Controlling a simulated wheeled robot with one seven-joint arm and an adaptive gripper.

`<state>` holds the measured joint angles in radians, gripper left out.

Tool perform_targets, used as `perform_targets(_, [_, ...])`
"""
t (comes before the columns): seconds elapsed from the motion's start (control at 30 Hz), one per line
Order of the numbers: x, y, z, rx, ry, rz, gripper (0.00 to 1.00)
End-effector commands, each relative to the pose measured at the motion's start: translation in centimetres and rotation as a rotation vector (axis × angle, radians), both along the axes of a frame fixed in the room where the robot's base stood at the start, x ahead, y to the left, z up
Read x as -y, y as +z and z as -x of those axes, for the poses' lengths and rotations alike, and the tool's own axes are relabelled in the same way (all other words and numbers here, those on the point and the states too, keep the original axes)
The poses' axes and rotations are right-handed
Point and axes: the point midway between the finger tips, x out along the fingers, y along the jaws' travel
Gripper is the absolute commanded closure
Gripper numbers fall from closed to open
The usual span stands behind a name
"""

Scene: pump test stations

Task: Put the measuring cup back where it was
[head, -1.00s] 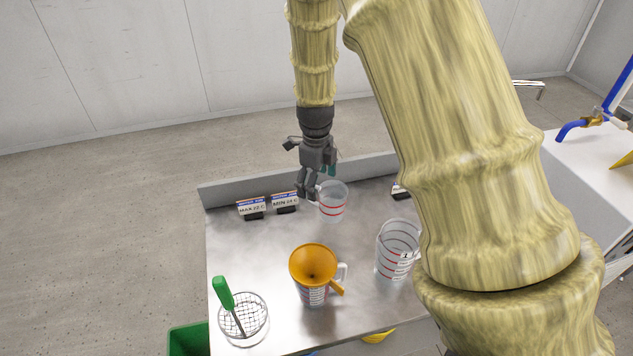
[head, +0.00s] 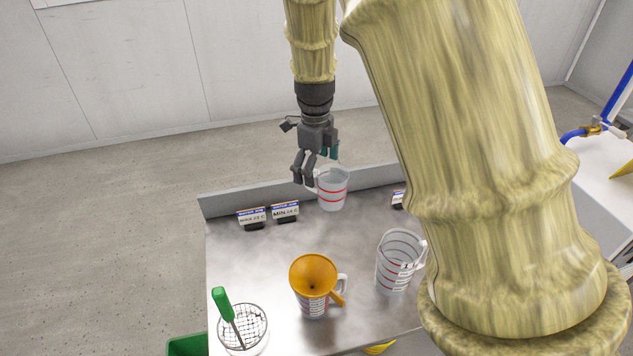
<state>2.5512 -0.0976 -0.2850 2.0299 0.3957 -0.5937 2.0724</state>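A clear measuring cup with red lines (head: 333,190) hangs upright at the back of the steel table (head: 270,262), in front of the low back rim. My gripper (head: 304,170) is at its left side, with the fingers shut on its handle. The cup appears to be held a little above the table top. The fingers partly hide the handle.
An orange funnel (head: 313,272) sits in another jug (head: 314,306).

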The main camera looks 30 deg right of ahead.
Motion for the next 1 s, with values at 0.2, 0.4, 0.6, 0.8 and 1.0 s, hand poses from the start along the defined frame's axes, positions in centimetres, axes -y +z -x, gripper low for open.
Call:
perform_targets(0.2, [0.0,2.7,-0.1,0.001,0.001,0.002,0.0])
perform_targets(0.4, [0.0,3.5,0.0,-0.001,0.001,0.001,0.0])
perform_targets(0.6, [-0.1,3.5,0.0,-0.001,0.0,0.0,0.0])
perform_targets(0.8, [-0.1,3.5,0.0,-0.001,0.0,0.001,0.29])
perform_targets(1.0, [-0.1,3.5,0.0,-0.001,0.0,0.001,0.66])
